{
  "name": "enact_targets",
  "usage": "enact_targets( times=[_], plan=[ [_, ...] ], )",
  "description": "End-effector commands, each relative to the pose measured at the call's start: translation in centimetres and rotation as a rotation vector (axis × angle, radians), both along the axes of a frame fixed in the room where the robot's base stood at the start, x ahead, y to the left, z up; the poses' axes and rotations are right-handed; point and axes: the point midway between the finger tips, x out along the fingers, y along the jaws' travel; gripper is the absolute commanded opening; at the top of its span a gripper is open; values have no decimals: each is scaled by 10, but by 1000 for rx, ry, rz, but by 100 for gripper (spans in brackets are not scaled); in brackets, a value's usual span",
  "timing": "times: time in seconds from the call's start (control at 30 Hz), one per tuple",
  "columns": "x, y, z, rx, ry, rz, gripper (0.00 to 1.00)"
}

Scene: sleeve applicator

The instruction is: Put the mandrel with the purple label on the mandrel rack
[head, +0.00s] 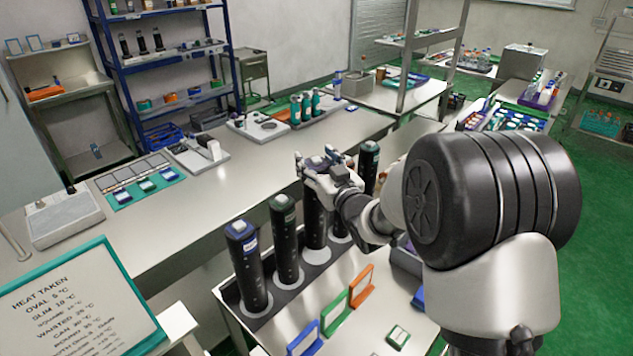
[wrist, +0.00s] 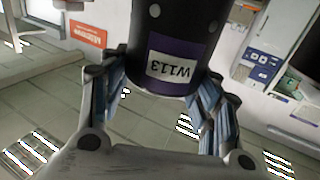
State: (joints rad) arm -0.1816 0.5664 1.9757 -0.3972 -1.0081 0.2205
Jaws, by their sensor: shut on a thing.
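My gripper (head: 326,172) is near the middle of the head view, above a row of black mandrels. In the wrist view my gripper (wrist: 162,88) is shut on the mandrel with the purple label (wrist: 178,22), its fingers on both sides. The label reads W113 and appears upside down. In the head view the purple-labelled mandrel (head: 314,222) appears upright below my fingers, its lower end at a pale ring; I cannot tell whether it touches the base. Beside it stand a blue-labelled mandrel (head: 246,265) and a green-labelled mandrel (head: 285,240). Another mandrel (head: 368,165) is behind my gripper.
A long steel bench (head: 235,165) runs behind the row. Coloured upright frames, including a green one (head: 335,312), stand in front of it. A sign (head: 75,305) is at the lower left. A blue shelf (head: 120,60) with small dark cylinders is at the back left.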

Motion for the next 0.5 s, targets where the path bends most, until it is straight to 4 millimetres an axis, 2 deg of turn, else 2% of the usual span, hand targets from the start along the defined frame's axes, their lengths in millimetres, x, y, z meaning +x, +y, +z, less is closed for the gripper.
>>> enact_targets(
  times=[0.17, 0.4, 0.5],
  plan=[
    [0, 0, -9, 2, -5, 0, 0],
    [0, 0, -42, 2, -5, 1, 0],
    [0, 0, -43, 2, -7, 0, 0]
  ],
)
